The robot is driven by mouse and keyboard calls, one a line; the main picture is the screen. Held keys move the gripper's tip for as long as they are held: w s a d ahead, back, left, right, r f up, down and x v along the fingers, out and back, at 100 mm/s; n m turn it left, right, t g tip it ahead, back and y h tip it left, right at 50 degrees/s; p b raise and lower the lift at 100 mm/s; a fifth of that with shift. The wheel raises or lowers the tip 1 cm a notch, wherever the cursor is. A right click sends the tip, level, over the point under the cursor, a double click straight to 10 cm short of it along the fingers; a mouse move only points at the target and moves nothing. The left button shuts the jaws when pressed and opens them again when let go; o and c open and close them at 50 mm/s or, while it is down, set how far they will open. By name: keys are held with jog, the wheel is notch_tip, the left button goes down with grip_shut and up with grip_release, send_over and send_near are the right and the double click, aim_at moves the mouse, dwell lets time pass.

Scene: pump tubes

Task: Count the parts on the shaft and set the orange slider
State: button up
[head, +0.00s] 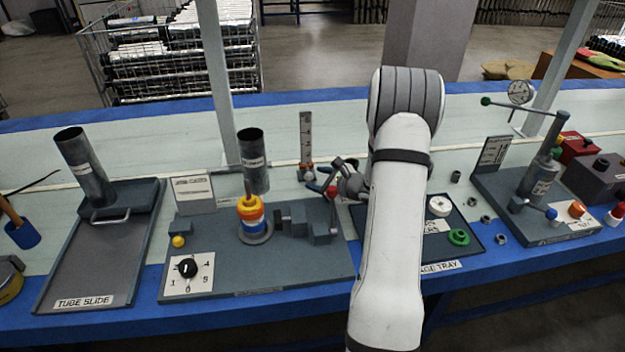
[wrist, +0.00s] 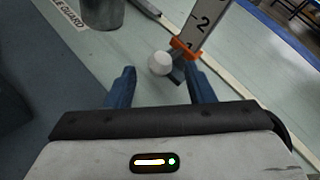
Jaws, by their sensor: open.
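The upright white scale (head: 306,135) stands behind the grey pump base. Its orange slider (wrist: 186,48) sits low on it, near the 1, and a 2 shows above. A pale round knob (wrist: 160,63) sticks out from the slider. My gripper (wrist: 160,85) is open, with the knob just ahead of and between its blue fingertips, apparently untouched. In the head view, my gripper is partly hidden by my wrist. The shaft stack (head: 251,213) shows orange, yellow and blue-white-red parts on a round foot. A grey tube (head: 253,160) stands above it; the exact part count is unclear.
A numbered dial (head: 188,270) with a black knob is at the base's front left. The tube slide (head: 105,250) lies left. A tray (head: 455,245) with a white and a green part lies right, near a lever pump (head: 538,190). A post (head: 222,90) stands behind.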

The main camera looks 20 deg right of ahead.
aim_at(308, 173)
jog(key=shift+x, duration=1.5)
jog(key=shift+c, duration=0.3)
grip_shut()
